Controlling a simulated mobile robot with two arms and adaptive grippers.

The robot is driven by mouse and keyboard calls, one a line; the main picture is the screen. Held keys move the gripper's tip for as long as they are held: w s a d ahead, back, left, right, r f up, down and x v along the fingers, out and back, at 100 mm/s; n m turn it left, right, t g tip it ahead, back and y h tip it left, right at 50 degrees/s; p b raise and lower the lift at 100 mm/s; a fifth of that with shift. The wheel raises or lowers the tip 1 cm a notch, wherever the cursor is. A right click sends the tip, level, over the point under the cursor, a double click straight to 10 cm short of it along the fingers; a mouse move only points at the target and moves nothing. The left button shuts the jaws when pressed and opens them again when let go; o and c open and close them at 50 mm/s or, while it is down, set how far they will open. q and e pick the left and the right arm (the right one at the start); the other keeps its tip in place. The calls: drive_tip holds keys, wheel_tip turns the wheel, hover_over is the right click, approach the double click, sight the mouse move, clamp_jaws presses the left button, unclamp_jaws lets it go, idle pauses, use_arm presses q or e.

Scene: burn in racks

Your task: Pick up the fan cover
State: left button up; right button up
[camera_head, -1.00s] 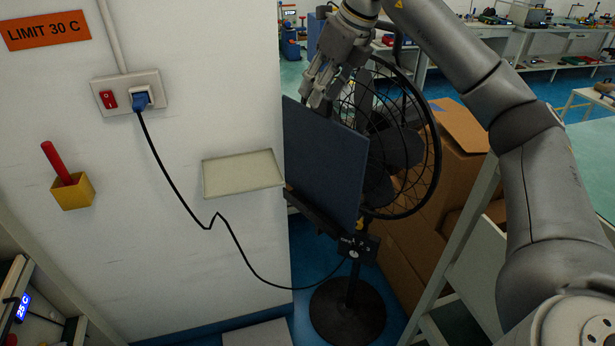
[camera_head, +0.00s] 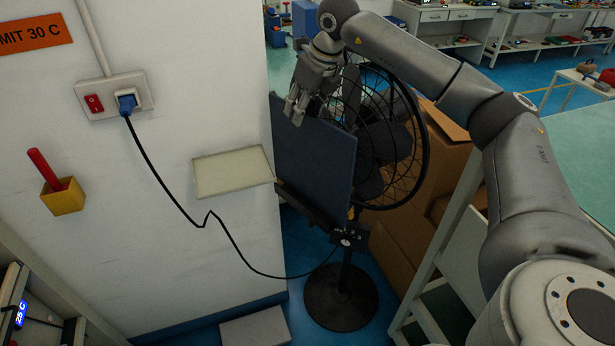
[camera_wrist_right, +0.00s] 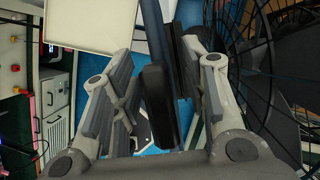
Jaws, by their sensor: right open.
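The fan cover (camera_head: 314,160) is a dark blue flat panel standing upright in front of the black fan (camera_head: 400,150). Its lower edge meets a dark ledge on the fan's stand. My right gripper (camera_head: 295,108) is at the panel's upper edge, near its left corner, with fingers pointing down. In the right wrist view the gripper's fingers are spread apart, and the cover (camera_wrist_right: 157,30) shows edge-on between them. I cannot tell whether any finger touches it. My left gripper is out of view.
A white wall bears a pale shelf (camera_head: 233,172), a socket (camera_head: 115,97) with a black cable, and a yellow holder (camera_head: 63,197) with a red tool. Cardboard boxes (camera_head: 445,185) stand behind the fan. A grey rack (camera_head: 440,240) is at right.

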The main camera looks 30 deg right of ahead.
drive_tip(key=shift+w+f, duration=0.1)
drive_tip(key=shift+f, duration=0.3)
clamp_jaws()
drive_tip(key=shift+r, duration=0.1)
